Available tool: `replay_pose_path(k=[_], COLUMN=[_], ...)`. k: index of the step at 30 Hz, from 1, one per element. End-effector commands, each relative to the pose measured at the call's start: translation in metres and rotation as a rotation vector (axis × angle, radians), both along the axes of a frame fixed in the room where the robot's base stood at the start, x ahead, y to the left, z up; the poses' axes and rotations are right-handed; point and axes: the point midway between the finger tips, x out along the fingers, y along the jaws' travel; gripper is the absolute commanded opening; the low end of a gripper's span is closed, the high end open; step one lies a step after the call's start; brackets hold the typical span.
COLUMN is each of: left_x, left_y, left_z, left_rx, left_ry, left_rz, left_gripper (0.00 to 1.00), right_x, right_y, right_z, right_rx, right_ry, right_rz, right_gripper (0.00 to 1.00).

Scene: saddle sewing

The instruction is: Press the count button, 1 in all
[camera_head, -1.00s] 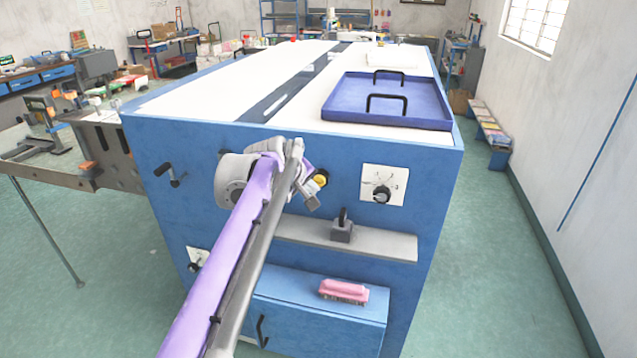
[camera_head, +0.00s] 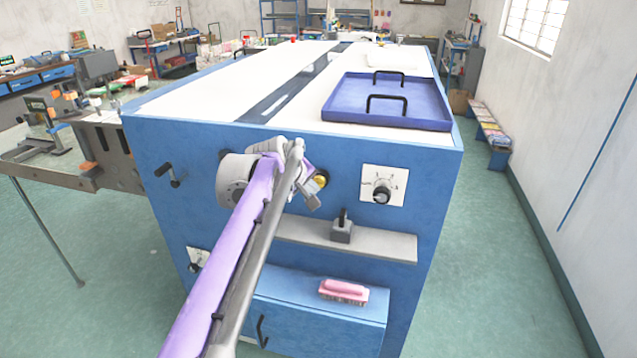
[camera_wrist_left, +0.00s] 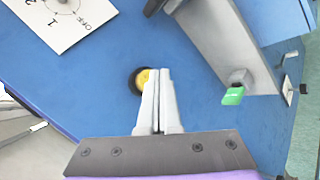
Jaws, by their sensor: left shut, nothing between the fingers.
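The count button appears to be the round yellow button (camera_head: 320,181) in a dark ring on the blue front panel of the machine. It also shows in the left wrist view (camera_wrist_left: 143,77), partly hidden behind my fingertips. My left gripper (camera_head: 311,195) is shut and empty, with its fingers pointing at the panel beside the button. In the left wrist view its two fingertips (camera_wrist_left: 158,72) lie together over the button's right edge. I cannot tell whether they touch it. My right gripper is not in view.
A white dial plate with a black knob (camera_head: 381,193) is right of the button. A grey ledge (camera_head: 385,244) with a small grey block (camera_head: 342,230) juts out below. A pink brush (camera_head: 343,291) lies on a lower blue box. A blue tray (camera_head: 340,108) sits on top.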

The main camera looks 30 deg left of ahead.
Motion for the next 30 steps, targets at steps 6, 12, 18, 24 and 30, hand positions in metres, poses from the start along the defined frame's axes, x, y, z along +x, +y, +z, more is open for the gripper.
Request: replay_pose_path(k=[6,12,18,24,30], left_x=[0.0054,0.0051,0.0063,0.0085,0.0108], left_y=[0.0011,0.0011,0.0014,0.0019,0.0025], left_z=[0.0006,0.0002,0.0004,0.0006,0.0007], left_rx=[0.0,0.0,0.0,0.0,0.0], left_ry=[0.0,0.0,0.0,0.0,0.0], left_rz=[0.0,0.0,0.0,0.0,0.0], left_gripper=[0.0,0.0,0.0,0.0,0.0], right_x=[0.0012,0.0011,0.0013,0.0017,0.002], right_y=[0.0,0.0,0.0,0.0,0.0], right_z=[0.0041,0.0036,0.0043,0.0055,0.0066], right_rx=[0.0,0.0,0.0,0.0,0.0], right_ry=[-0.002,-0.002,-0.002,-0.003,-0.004], right_rz=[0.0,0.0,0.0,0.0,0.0], right_gripper=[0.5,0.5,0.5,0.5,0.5])
